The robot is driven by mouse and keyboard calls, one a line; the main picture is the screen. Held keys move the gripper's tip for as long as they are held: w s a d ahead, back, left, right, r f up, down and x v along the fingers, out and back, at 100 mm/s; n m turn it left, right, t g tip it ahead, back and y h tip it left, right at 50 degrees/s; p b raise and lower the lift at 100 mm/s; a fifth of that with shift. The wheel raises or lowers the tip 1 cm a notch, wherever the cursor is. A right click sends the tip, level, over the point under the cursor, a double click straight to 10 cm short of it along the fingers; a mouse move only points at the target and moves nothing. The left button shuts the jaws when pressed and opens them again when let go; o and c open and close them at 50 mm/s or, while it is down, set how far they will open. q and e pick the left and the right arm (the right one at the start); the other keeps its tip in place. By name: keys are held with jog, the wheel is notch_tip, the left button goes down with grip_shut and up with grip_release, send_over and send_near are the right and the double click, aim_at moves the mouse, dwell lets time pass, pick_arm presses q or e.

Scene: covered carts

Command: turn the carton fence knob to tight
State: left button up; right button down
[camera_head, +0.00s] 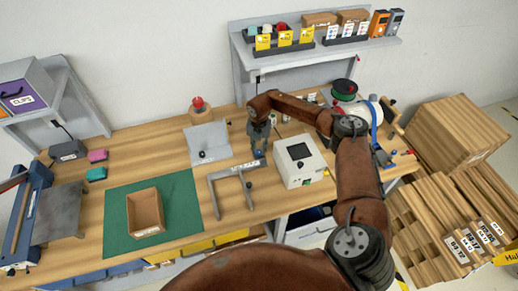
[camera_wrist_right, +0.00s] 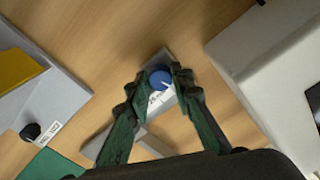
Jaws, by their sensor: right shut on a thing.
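The carton fence (camera_head: 214,190) is a grey U-shaped frame on the wooden bench, with a white label strip on its back bar. My right gripper (camera_head: 260,146) reaches down at the back right of this fence. In the wrist view, my right gripper (camera_wrist_right: 160,80) is shut on a round blue knob (camera_wrist_right: 159,77), one green finger on each side. The knob sits on a grey plate with a white label beside it. A pale mark shows on the knob, but the label's words are too small to read. In the head view, the gripper hides the knob. My left gripper is out of view.
A white box with a dark screen (camera_head: 298,165) stands close to the right of the fence. A grey stand (camera_head: 208,138) with a black knob is at the left. An open carton (camera_head: 144,212) sits on the green mat (camera_head: 182,205). The bench front between mat and fence is clear.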

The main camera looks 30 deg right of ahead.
aim_at(259, 151)
jog(key=shift+w+d+r, duration=0.1)
jog(key=shift+w+r, duration=0.1)
jog(key=c, duration=2.1)
grip_release()
jog(key=o, duration=0.4)
jog(key=shift+s+f, duration=0.1)
jog(key=shift+f, duration=0.05)
notch_tip(259, 151, up, 12)
jog(key=shift+r, duration=0.1)
